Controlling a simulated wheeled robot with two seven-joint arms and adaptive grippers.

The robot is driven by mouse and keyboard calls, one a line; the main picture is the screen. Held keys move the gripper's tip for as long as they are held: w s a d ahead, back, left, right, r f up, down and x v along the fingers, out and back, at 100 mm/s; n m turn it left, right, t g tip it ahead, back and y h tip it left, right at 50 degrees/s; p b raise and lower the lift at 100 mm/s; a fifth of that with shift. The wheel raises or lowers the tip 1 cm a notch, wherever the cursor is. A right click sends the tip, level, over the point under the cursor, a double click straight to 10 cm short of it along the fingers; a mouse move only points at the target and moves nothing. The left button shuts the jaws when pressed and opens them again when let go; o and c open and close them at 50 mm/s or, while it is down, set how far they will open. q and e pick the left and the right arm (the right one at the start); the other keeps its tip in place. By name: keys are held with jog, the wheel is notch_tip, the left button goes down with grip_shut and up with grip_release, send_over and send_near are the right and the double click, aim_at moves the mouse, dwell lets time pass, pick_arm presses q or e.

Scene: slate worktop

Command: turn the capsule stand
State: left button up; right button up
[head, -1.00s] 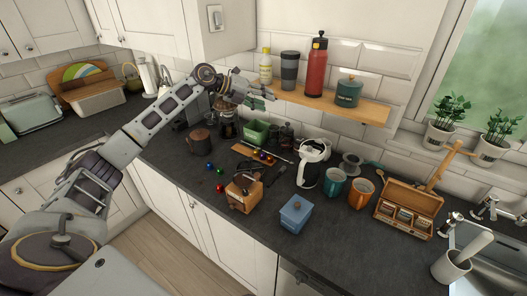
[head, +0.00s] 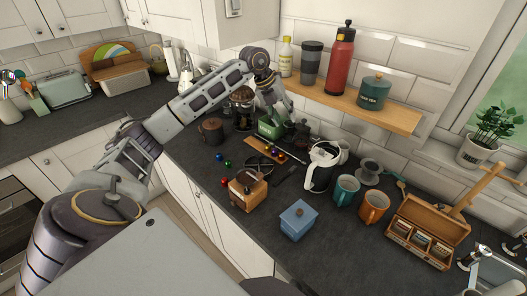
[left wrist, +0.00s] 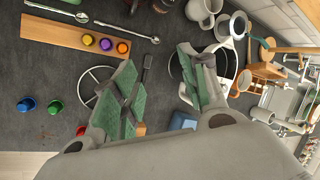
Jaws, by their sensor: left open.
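A round spoked wire frame (head: 259,164), which looks like the capsule stand, is on the worktop beside a wooden board (head: 256,147) that carries a few coloured capsules. In the left wrist view the spoked frame (left wrist: 91,77) shows partly behind a finger, below the board (left wrist: 58,37) with its yellow, purple and orange capsules. Loose blue (left wrist: 26,104), green (left wrist: 56,107) and red capsules lie to the left. My left gripper (head: 280,110) is open, empty and pointing down above the worktop; its spread fingers (left wrist: 160,68) show in the wrist view. My right gripper is out of view.
A wooden grinder (head: 247,190), blue box (head: 298,219), kettle (head: 321,168) and mugs stand in front and to the right. A shelf (head: 350,105) overhangs the back.

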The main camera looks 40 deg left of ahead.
pick_arm(q)
jog(key=a, duration=0.1)
jog(key=n+g+y, duration=0.3)
jog(key=n+g, duration=0.1)
jog(key=n, duration=0.1)
send_over(259, 154)
notch_tip(259, 154, down, 2)
jog(key=shift+s+f+n, duration=0.15)
jog(key=shift+n, duration=0.25)
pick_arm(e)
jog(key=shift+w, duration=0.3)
pick_arm(q)
jog(key=shift+f, duration=0.1)
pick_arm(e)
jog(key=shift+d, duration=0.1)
pick_arm(q)
jog(key=shift+f+p, duration=1.2)
jog(key=shift+f, duration=5.6)
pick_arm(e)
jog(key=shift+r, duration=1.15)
pick_arm(q)
grip_shut()
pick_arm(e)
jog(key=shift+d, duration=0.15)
